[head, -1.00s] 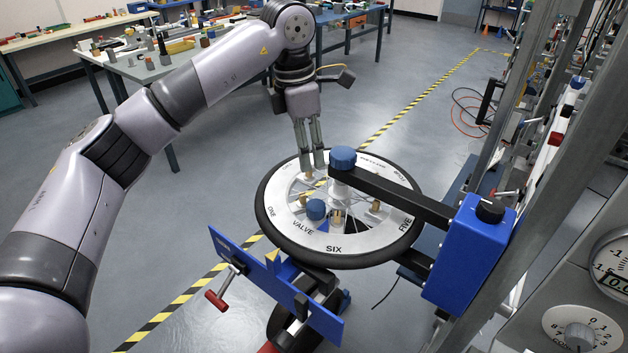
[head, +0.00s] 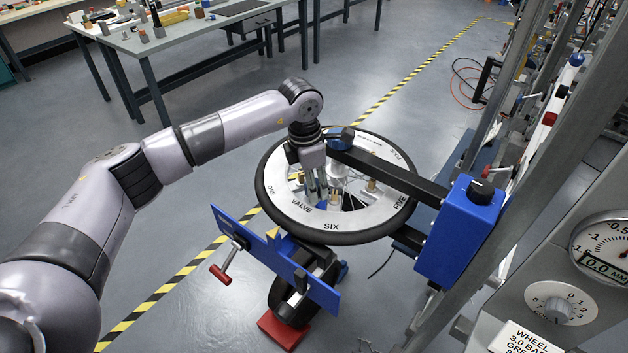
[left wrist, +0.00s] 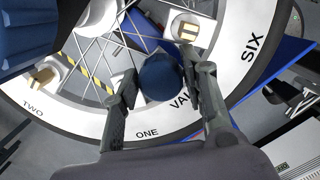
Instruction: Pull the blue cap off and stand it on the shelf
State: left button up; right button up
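The blue cap (left wrist: 160,78) shows in the left wrist view as a round blue top beside the word VALVE on the wheel rim. My left gripper (left wrist: 162,80) has one finger on each side of it, apart; I cannot tell whether they touch it. In the head view my left gripper (head: 318,193) points down over the wheel (head: 331,227) and hides the cap. The wheel lies flat, with a pale ring lettered ONE, VALVE, SIX and FIVE. I cannot tell which surface is the shelf. My right gripper is not in view.
A black arm (head: 390,173) from a blue box (head: 458,236) reaches over the wheel to a blue knob (head: 340,137), close to my left gripper. A blue plate (head: 275,262) with a red-handled clamp (head: 221,274) stands in front. Metal uprights and a gauge (head: 608,248) crowd the right.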

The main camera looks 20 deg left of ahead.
pick_arm(q)
jog(key=shift+c, duration=0.2)
jog(key=c, duration=0.7)
jog(key=o, duration=0.5)
grip_shut()
jog(key=shift+r, duration=0.1)
jog(key=shift+r+p, duration=0.8)
jog(key=shift+r, duration=1.05)
